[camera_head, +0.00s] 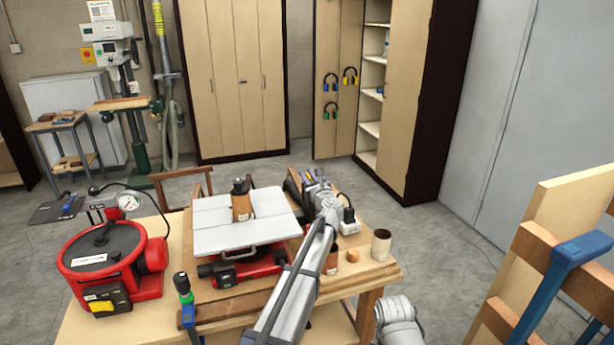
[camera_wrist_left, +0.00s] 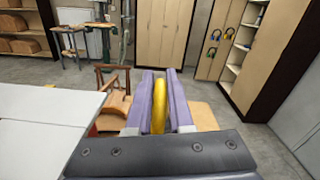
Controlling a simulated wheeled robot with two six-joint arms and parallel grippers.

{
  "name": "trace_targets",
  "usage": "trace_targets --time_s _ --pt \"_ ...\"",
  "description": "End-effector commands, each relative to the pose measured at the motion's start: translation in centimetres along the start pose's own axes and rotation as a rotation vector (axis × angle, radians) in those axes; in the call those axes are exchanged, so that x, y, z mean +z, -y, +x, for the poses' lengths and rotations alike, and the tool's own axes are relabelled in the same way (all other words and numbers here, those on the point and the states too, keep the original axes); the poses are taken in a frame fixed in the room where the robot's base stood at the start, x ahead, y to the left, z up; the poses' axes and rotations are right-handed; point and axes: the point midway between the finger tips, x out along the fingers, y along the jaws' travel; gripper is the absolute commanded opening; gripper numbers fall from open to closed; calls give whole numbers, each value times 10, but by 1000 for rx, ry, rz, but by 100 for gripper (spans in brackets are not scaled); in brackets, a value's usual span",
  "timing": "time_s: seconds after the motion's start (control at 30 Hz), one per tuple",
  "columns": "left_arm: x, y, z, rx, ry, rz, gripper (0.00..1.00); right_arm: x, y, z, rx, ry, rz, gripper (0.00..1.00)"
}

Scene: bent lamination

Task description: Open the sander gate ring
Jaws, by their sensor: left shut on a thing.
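In the wrist view a yellow ring (camera_wrist_left: 160,106), seen nearly edge-on, sits between the two purple fingers of my left gripper (camera_wrist_left: 161,82). The fingers are shut on it. In the head view my left gripper (camera_head: 315,180) is at the right side of the sander's pale table (camera_head: 215,232), and the ring cannot be made out there. The sander has a red base and a brown spindle drum (camera_head: 241,204) standing upright in the table. What the ring is attached to is hidden by the gripper. My right gripper is not in view.
A red machine with a gauge (camera_head: 129,202) stands at the left on the wooden bench. A blue-and-green clamp (camera_head: 184,290) is at the front edge. A brown can (camera_head: 381,244) and small items stand right of my left arm. A wooden rack (camera_head: 545,265) is at the right.

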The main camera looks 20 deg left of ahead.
Motion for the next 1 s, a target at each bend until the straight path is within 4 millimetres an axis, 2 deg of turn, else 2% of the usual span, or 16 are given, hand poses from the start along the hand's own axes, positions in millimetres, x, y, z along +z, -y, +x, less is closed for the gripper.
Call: trace_targets --time_s 0.03,0.07,0.3,0.67,0.87,1.0 --pt "-1 2 0 -4 -1 -1 0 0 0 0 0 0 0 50" --pt "-1 2 0 -4 -1 -1 22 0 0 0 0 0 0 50" --pt "0 1 0 -2 0 0 47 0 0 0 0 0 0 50" --pt "0 0 -5 -1 0 0 47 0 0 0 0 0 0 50" --pt "0 -1 -28 -3 0 0 47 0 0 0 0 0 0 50" --pt "0 -1 -52 -2 0 0 47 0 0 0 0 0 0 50"
